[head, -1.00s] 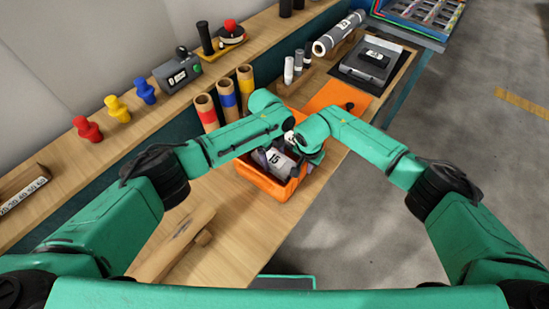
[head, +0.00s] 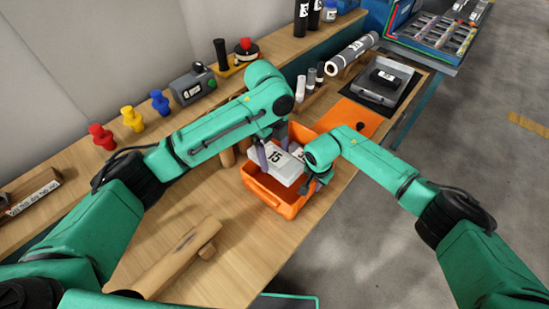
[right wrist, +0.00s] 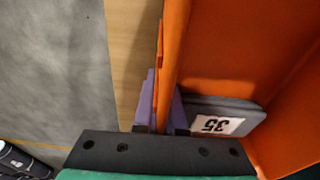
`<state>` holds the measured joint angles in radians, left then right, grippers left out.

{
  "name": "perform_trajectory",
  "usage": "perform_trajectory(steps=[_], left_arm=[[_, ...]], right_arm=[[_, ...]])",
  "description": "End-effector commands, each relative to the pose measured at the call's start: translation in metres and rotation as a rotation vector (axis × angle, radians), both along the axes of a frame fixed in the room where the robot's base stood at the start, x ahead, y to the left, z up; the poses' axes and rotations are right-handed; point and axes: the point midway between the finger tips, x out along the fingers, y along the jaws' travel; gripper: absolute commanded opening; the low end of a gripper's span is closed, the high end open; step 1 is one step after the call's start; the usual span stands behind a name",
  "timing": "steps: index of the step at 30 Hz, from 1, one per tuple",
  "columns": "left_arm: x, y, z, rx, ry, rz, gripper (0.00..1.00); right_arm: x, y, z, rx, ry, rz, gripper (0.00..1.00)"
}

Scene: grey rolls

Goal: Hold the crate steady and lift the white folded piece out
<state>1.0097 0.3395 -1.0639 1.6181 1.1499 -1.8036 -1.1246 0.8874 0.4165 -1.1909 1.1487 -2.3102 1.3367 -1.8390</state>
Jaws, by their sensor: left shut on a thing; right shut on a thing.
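The orange crate (head: 268,196) stands on the wooden bench. A white folded piece (head: 285,171) labelled 15 is at the crate's upper part and looks raised above its floor. My left gripper (head: 268,152) comes down from above and is shut on this piece; its fingertips are partly hidden. My right gripper (head: 314,186) is shut on the crate's right wall. In the right wrist view, the purple fingers of the right gripper (right wrist: 164,112) straddle the orange crate wall (right wrist: 172,60). A dark grey piece (right wrist: 225,118) labelled 35 lies inside the crate there.
A wooden roller (head: 175,258) lies at the front left. Red, yellow and blue knobs (head: 132,117) and a grey box (head: 192,86) line the back ledge. An orange mat (head: 350,117) and a grey tray (head: 378,82) lie beyond the crate.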

Motion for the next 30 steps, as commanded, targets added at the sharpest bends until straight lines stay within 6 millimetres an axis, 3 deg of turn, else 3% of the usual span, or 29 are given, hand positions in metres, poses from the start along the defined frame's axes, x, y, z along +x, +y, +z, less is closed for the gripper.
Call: perform_trajectory(steps=[2, 5, 6, 17, 30], left_arm=[[0.000, 0.000, 0.000, -0.001, -0.001, 0.000, 0.22], [0.000, 0.000, 0.000, -0.001, -0.001, 0.000, 0.22], [0.000, 0.000, 0.000, -0.001, -0.001, 0.000, 0.22], [0.000, 0.000, 0.000, -0.001, -0.001, 0.000, 0.22], [0.000, 0.000, -0.001, -0.001, -0.001, 0.000, 0.22]], right_arm=[[0.000, 0.000, 0.000, 0.001, -0.001, 0.000, 0.00], [0.000, 0.000, 0.000, 0.001, -0.001, 0.000, 0.38], [0.000, 0.000, 0.000, 0.001, -0.001, 0.000, 0.42], [0.000, 0.001, 0.007, 0.001, -0.002, 0.001, 0.42], [-0.012, 0.009, 0.108, 0.000, -0.004, 0.001, 0.42]])
